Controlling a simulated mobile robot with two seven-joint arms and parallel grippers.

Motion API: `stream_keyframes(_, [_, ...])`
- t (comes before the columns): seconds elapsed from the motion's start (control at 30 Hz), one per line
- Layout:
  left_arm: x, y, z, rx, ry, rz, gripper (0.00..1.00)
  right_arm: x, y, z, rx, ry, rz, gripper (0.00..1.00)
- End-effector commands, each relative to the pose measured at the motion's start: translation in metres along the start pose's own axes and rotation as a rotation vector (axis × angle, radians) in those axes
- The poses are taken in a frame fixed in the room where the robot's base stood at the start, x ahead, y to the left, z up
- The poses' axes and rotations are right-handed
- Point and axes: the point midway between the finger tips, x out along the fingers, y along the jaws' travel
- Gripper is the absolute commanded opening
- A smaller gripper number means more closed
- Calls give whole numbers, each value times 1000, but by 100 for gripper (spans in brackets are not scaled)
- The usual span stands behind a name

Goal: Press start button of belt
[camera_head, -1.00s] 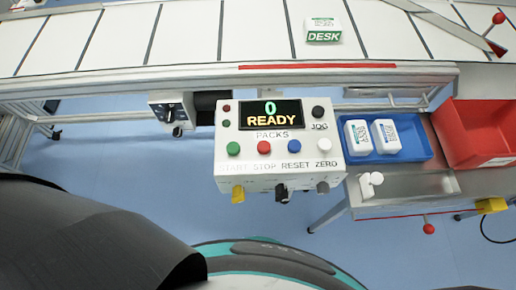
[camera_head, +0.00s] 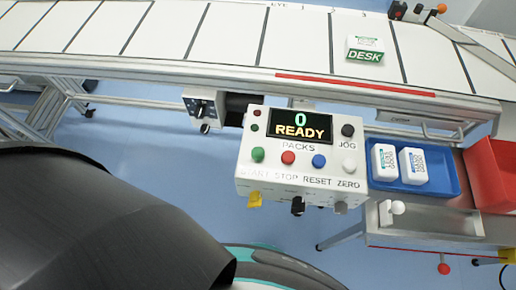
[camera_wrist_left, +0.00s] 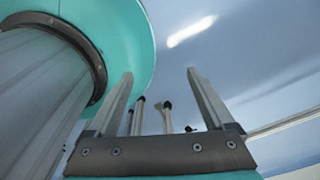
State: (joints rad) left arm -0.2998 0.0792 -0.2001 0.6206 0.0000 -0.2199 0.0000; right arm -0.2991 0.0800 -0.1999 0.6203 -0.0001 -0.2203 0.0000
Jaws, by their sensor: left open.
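The control box (camera_head: 245,172) hangs at the front of the belt. Its display (camera_head: 301,125) reads 0 and READY. The green START button (camera_head: 258,155) is at the left end of a row with a red STOP button (camera_head: 288,158), a blue RESET button (camera_head: 319,161) and a white ZERO button. The belt (camera_head: 230,38) runs along the back with a white pack (camera_head: 365,46) beside a DESK label. My left gripper (camera_wrist_left: 160,95) shows open in the left wrist view, with nothing between its fingers. It is not visible in the head view, where my dark arm fills the lower left.
A blue tray (camera_head: 448,181) with two white packs (camera_head: 385,163) stands right of the box. A red bin (camera_head: 495,178) is at the right edge. A small motor-like unit with a knob (camera_head: 203,106) hangs under the belt. Blue floor is open below.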

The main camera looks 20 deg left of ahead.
Motion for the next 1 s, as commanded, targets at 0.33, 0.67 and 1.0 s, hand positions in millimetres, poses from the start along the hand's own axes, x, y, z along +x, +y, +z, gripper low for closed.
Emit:
stream_keyframes(0.33, [0,0,0,0,-1,0,46,0,-1,1,0,-1,-2,50])
stream_keyframes(0.67, [0,0,0,0,-1,-1,9,0,-2,1,0,-2,-2,50])
stream_keyframes(1.0, [0,0,0,0,-1,-1,0,0,-1,1,0,-1,-2,50])
